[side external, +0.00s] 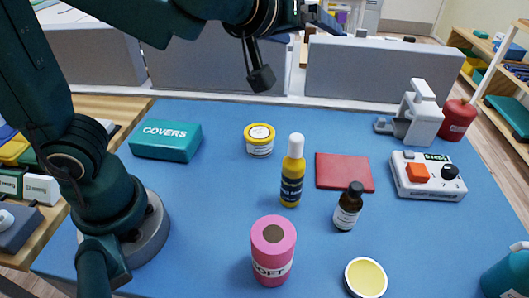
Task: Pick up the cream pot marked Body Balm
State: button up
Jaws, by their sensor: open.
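A small white pot (259,146) with a yellow lid and a yellow-and-dark label stands upright on the blue mat, left of centre towards the back. A second low pot (365,278) with a pale yellow top stands at the front edge of the mat. I cannot read Body Balm on either one.
A yellow bottle (291,178), a brown bottle (347,208), a pink roll (273,250) and a red pad (344,172) stand or lie around the mat's middle. A green COVERS box (166,141) is left of the yellow-lidded pot. A control box (428,176) is right.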

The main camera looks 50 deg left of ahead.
aim_at(258, 134)
jog(key=s+a+f+n+g+y, duration=0.2)
jog(key=s+a+f+g+y, duration=0.25)
jog(key=a+f, duration=0.2)
jog(key=shift+y, duration=0.35)
notch_tip(258, 134, down, 16)
jog(key=shift+a+f, duration=0.15)
jog(key=shift+x, duration=2.6)
jog(key=shift+w, duration=0.1)
jog(key=c, duration=1.2)
jog(key=shift+r, duration=0.2)
